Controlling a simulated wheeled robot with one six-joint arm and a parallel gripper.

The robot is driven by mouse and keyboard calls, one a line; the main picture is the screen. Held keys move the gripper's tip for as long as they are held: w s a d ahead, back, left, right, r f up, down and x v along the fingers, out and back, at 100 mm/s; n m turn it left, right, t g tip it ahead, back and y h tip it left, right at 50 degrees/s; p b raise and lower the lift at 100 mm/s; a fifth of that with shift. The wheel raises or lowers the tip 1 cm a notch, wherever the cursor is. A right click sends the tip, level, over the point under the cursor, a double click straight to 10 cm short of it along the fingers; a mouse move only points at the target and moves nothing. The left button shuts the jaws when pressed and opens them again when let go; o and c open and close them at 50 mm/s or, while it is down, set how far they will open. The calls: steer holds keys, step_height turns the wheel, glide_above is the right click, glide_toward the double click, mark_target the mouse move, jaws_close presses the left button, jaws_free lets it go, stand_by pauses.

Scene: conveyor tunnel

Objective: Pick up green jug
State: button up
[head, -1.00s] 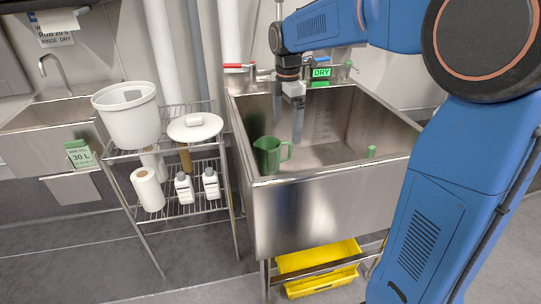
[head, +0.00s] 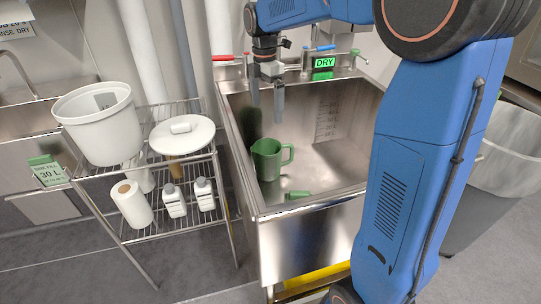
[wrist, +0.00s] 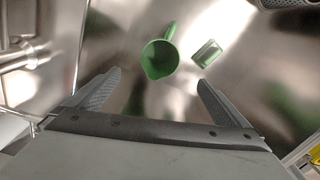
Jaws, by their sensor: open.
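The green jug (head: 267,160) stands upright in the steel sink basin (head: 310,215), near its left side, with its handle to the right. In the wrist view the jug (wrist: 159,60) shows from above, ahead of the fingers, with its handle pointing up. My gripper (head: 266,108) is open and empty. It hangs above the basin, behind and above the jug, not touching it. In the wrist view my gripper's fingers (wrist: 160,85) are spread wide, with the jug beyond the gap between them.
A small green item (head: 298,195) lies in the basin in front of the jug. A wire rack (head: 150,238) on the left holds a white bucket (head: 100,125), a lid (head: 182,138), bottles and a paper roll. Taps and a green DRY sign (head: 324,63) are at the back.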

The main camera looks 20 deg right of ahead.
glide_toward(269, 148)
steer(key=s+f, duration=0.1)
steer(key=f, duration=0.1)
steer(key=s+f, duration=0.2)
steer(key=s+a+f, duration=0.1)
steer(key=f, duration=0.1)
steer(key=shift+s+a+f, duration=0.1)
steer(key=shift+s+f, duration=0.05)
steer(key=shift+s, duration=0.05)
steer(key=c, duration=1.5)
steer(key=shift+r, duration=5.05)
